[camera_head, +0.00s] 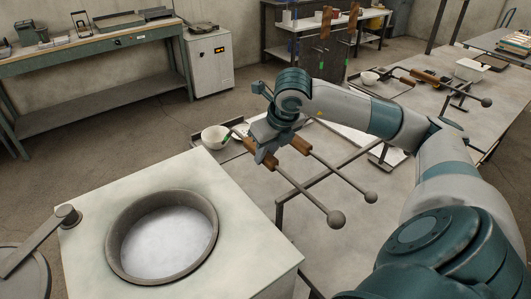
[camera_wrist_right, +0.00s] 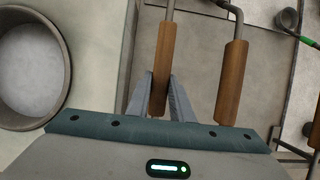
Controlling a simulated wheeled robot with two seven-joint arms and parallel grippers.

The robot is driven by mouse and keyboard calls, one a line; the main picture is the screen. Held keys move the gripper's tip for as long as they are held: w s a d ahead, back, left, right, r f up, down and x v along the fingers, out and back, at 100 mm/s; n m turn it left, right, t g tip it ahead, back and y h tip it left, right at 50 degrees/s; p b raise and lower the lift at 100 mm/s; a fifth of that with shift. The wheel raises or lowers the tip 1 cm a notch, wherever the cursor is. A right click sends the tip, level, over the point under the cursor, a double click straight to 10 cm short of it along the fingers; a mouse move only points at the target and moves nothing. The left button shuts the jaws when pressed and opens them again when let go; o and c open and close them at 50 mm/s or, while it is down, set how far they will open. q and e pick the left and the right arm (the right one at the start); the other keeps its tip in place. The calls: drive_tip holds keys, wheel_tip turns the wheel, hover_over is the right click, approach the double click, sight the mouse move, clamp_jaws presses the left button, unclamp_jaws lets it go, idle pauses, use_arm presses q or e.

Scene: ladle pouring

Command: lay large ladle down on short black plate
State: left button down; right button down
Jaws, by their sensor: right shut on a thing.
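My right gripper (camera_head: 262,150) is shut on the wooden handle (camera_wrist_right: 160,70) of a ladle. In the head view, this ladle's thin rod runs toward the lower right and ends in a grey rounded end (camera_head: 336,219). A second wooden-handled ladle (camera_head: 301,145) lies beside it, with its own rounded end (camera_head: 370,197); its handle also shows in the wrist view (camera_wrist_right: 232,80). I cannot tell by size which is the large one. A dark tray (camera_head: 232,153) lies left of the gripper, partly hidden; I cannot tell if it is the short black plate. My left gripper is out of view.
A round pot (camera_head: 112,237) with pale silvery contents is set in a light block (camera_head: 90,200) at front left. A white bowl (camera_head: 215,137) stands near the dark tray. More tools and a white bin (camera_head: 470,70) occupy the table's far right.

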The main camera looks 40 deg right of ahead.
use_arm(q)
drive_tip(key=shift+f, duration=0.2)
use_arm(e)
drive_tip(key=c, duration=1.5)
unclamp_jaws()
drive_tip(key=shift+s+f, duration=0.1)
drive_tip(key=shift+f, duration=0.05)
use_arm(q)
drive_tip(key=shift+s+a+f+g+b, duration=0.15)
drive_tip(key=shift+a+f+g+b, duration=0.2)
drive_tip(key=shift+b, duration=0.2)
use_arm(e)
drive_tip(key=v, duration=1.7)
drive_tip(key=shift+r, duration=0.35)
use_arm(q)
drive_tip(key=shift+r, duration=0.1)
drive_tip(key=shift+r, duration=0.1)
